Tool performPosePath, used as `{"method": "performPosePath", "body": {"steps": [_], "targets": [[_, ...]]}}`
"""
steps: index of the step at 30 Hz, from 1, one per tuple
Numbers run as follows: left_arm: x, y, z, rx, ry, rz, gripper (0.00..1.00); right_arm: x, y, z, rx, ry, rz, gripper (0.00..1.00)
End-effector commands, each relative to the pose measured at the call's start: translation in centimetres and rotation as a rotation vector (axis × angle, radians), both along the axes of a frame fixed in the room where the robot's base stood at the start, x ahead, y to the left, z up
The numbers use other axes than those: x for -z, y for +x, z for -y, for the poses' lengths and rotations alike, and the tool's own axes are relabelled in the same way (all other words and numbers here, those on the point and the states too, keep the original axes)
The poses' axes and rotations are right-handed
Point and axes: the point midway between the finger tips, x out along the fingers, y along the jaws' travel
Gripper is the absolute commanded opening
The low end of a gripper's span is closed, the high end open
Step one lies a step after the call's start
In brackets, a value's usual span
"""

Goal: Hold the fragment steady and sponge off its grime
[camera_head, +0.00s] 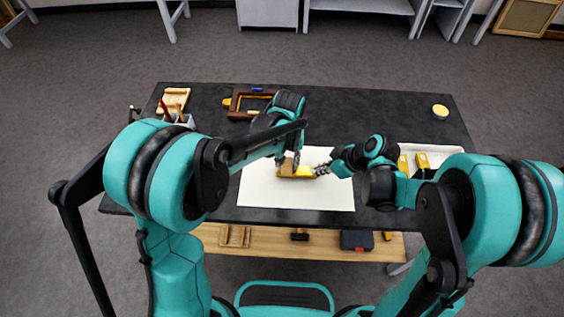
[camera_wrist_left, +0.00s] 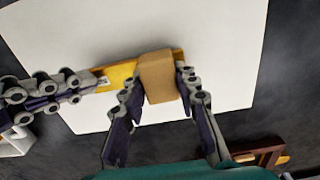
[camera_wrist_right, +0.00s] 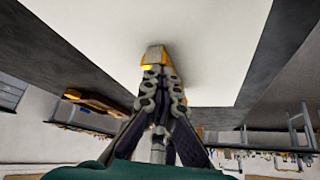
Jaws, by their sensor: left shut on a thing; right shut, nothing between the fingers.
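The gilt fragment (camera_head: 305,171) is a flat yellow strip lying on the white sheet (camera_head: 262,196) in the middle of the table. In the left wrist view the fragment (camera_wrist_left: 118,75) runs behind a tan block that looks like the sponge (camera_wrist_left: 160,80). My left gripper (camera_wrist_left: 158,84) is shut on this block, which sits over the fragment and hides part of it. My right gripper (camera_wrist_right: 161,74) is shut and empty. Its fingertips are at the fragment's end, seemingly touching it. Grime cannot be made out clearly.
A dark wooden frame (camera_head: 234,104) lies at the back, with a wooden rack (camera_head: 175,97) at the back left. A yellow-topped round container (camera_head: 440,111) stands at the back right. Yellow blocks (camera_head: 422,161) lie right of my right gripper. The back middle is clear.

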Motion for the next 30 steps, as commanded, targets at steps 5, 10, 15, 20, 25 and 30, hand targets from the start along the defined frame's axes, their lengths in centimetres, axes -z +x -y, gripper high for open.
{"method": "performPosePath", "body": {"steps": [5,10,15,20,25,30], "targets": [[0.1,0.0,1.7,0.002,-0.002,0.000,0.03,0.1,0.0,0.0,-0.001,-0.002,-0.001,0.00],[0.1,0.0,-0.3,-0.002,-0.001,0.000,0.03,0.1,0.0,0.0,-0.001,-0.002,-0.001,0.00],[0.1,0.0,-1.9,-0.003,0.000,0.000,0.03,0.1,0.0,0.0,0.000,-0.002,-0.001,0.00],[0.1,0.0,-2.3,0.002,-0.001,0.000,0.03,0.1,0.0,0.1,0.001,-0.002,0.000,0.00],[0.1,0.0,-0.6,0.003,-0.001,0.000,0.03,0.1,0.0,0.0,0.000,-0.002,-0.001,0.00],[0.1,0.0,0.9,0.003,-0.002,0.000,0.03,0.1,0.0,0.0,-0.001,-0.002,-0.001,0.00]]}}
